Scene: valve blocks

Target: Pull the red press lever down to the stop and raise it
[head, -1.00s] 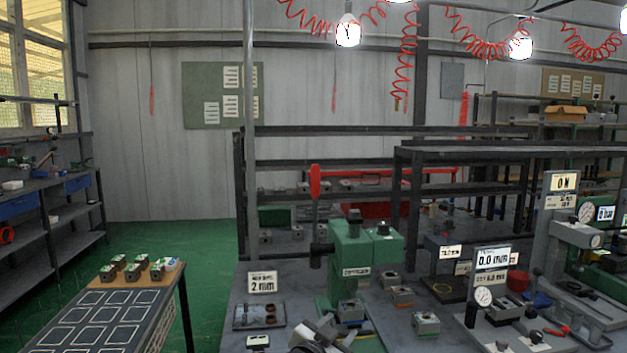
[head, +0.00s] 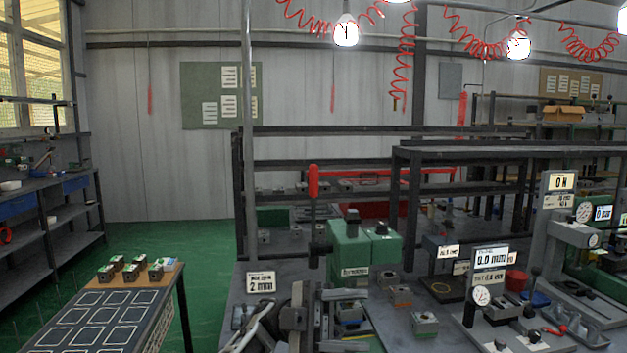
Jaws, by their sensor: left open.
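The red press lever (head: 313,181) stands upright, with a red grip on a dark rod. Its lower end meets a dark hub on the left side of the green press (head: 350,250). My left gripper (head: 346,318) is low at the bottom middle, in front of the press base and well below the red grip. Its jaws are apart, it is not touching the lever, and it hides part of the press base and bench. A small valve block shows behind and between the jaws. My right gripper is not in view.
A "2 mm" sign (head: 261,283) stands left of the press. Metal blocks (head: 424,324) and a gauge stand (head: 489,275) are on the bench to the right. A side table with blocks (head: 134,270) is at the left. The space around the lever's grip is clear.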

